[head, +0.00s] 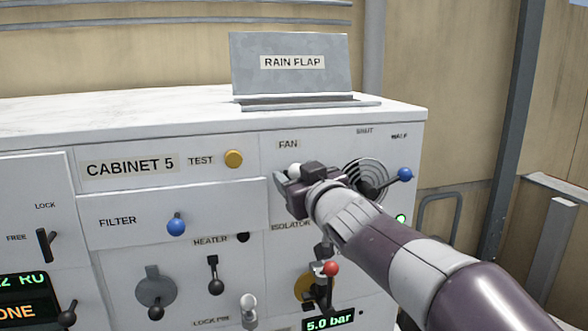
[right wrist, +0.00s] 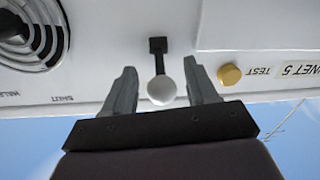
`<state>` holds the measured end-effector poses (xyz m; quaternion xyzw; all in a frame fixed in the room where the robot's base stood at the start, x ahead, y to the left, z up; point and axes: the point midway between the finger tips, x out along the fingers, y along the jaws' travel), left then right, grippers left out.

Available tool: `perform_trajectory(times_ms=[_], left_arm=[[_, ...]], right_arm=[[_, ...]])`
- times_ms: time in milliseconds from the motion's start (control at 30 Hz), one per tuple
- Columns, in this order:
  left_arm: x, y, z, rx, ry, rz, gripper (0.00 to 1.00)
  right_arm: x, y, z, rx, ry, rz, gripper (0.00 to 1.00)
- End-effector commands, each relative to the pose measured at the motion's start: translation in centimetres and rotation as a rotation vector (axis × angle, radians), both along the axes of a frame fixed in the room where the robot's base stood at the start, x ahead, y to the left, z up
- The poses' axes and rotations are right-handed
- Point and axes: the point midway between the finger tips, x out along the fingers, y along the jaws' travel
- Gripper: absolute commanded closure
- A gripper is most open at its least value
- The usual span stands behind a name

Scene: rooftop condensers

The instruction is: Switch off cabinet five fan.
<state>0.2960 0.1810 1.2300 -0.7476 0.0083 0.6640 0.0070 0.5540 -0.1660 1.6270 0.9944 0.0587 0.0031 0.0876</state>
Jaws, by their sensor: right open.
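The fan switch is a small lever with a white ball knob under the FAN label (head: 288,145) on cabinet 5. Its white knob (head: 295,169) shows just past my right gripper (head: 286,181) in the head view, which covers the rest of the switch. The right wrist view is upside down. There the white knob (right wrist: 162,91) and its black base (right wrist: 158,46) lie between the two grey fingers of my right gripper (right wrist: 162,85). The fingers are apart, one on each side, with a visible gap to the knob. My left gripper is not in view.
A round vent (head: 366,176) and blue-knobbed lever (head: 404,174) sit right of the switch. A yellow TEST button (head: 234,159) is to its left. Below are a red-knobbed lever (head: 331,268) and the heater switch (head: 213,274). The rain flap (head: 290,82) stands on top.

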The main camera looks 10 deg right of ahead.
Motion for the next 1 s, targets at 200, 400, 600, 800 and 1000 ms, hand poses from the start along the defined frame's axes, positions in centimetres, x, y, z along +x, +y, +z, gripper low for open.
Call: perform_trajectory(times_ms=[200,400,600,800,1000], left_arm=[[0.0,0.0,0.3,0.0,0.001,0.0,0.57],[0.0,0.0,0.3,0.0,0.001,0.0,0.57],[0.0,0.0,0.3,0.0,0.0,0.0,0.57],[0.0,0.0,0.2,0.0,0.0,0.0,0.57],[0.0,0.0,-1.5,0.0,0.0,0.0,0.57]], right_arm=[[1.6,0.2,0.3,0.001,-0.005,0.001,0.42],[1.8,0.2,0.2,-0.001,-0.004,0.001,0.42],[1.8,0.2,0.1,0.0,-0.003,0.0,0.82],[1.8,0.2,0.1,-0.001,-0.002,-0.001,1.0],[2.5,0.2,-0.7,0.0,-0.029,-0.001,1.0]])
